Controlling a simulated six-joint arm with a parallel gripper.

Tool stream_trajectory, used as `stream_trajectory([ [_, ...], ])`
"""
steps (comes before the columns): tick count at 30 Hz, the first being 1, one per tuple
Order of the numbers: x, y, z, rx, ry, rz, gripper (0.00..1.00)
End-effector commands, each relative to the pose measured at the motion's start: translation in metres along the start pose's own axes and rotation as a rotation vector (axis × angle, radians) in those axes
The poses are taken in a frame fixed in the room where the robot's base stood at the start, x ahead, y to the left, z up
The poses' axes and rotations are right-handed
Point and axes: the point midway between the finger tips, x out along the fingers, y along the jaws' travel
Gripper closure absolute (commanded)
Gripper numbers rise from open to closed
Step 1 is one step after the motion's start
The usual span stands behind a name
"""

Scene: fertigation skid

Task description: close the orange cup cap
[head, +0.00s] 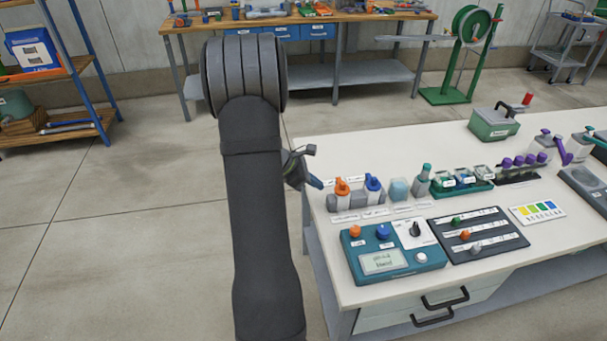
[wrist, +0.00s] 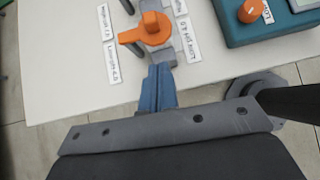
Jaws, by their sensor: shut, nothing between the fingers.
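The orange cup cap (head: 342,187) sits at the left end of a grey holder near the left edge of the white bench. In the wrist view the orange cap (wrist: 152,29) has a rounded top with a bar sticking out to the left. I cannot tell whether the cap is open or closed. My gripper (head: 317,183) is just left of the cap, with its blue fingers pointing at it. In the wrist view my gripper (wrist: 161,70) is shut and empty, just below the cap, with a small apparent gap; contact is hard to judge.
A blue cap (head: 374,183) stands right beside the orange one. White labels flank the orange cap in the wrist view. A teal control box (head: 385,262) with an orange knob (head: 355,231) lies in front. A light-blue container (head: 398,189) stands further right.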

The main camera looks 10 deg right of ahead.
Motion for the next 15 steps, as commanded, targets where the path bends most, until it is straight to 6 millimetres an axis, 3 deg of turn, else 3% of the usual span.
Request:
stream_trajectory([
  [1,0.011,-0.001,0.000,-0.001,0.000,-0.003,1.00],
  [6,0.026,0.000,0.020,0.002,0.001,0.000,1.00],
  [15,0.035,0.000,0.029,0.000,0.001,0.001,1.00],
])
